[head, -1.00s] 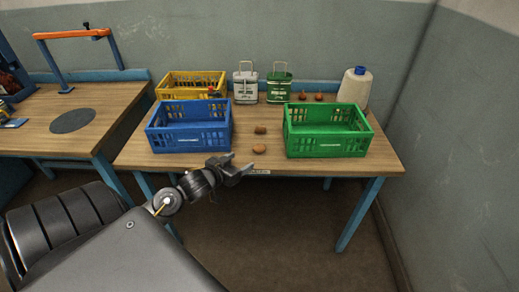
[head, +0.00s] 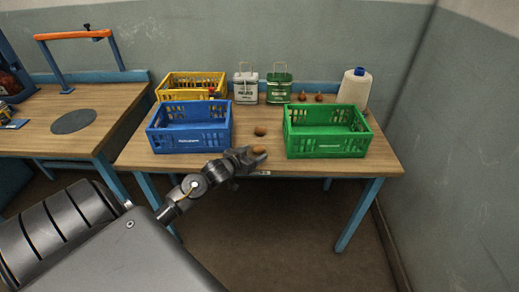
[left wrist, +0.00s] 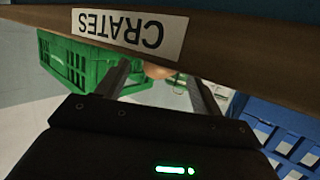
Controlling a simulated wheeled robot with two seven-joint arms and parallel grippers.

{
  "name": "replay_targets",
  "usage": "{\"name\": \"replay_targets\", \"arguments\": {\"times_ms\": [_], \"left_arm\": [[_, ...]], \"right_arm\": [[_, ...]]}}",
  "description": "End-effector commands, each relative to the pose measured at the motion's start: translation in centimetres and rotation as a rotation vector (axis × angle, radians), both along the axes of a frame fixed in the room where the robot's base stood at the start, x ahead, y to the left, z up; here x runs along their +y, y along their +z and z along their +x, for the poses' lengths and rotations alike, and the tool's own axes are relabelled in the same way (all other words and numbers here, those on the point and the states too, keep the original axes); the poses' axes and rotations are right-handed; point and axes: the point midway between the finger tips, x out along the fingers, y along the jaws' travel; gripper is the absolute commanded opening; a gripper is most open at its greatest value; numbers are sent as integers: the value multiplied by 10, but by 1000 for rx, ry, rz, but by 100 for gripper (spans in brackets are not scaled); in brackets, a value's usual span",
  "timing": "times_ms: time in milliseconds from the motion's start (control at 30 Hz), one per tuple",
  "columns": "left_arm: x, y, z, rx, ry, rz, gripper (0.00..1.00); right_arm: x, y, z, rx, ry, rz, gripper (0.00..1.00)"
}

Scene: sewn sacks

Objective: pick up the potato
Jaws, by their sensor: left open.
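A brown potato (head: 259,149) lies near the front edge of the table, between the two crates. A second brown lump, likely another potato (head: 260,131), lies just behind it. My left gripper (head: 256,154) is open at the near potato, its fingers reaching in from the front left. My right gripper is in neither view.
A blue crate (head: 188,141) stands left and a green crate (head: 326,145) right on the table (head: 285,169). The table edge label (left wrist: 130,31) is close to the gripper.

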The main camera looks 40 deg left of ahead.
Motion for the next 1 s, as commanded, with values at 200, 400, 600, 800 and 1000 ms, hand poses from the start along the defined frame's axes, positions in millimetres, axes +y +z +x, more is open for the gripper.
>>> {"name": "replay_targets", "arguments": {"times_ms": [200, 400, 600, 800, 1000], "left_arm": [[1, -6, 20, 0, 1, -1, 67], [1, -7, 20, 0, 1, 0, 67], [1, -7, 20, 0, 0, 0, 45], [1, -6, 20, 0, 0, 0, 19], [1, -6, 21, -1, 0, 0, 19]], "right_arm": [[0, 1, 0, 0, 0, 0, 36], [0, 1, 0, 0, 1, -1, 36], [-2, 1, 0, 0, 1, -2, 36], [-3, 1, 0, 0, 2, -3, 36], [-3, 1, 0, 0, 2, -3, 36]]}}
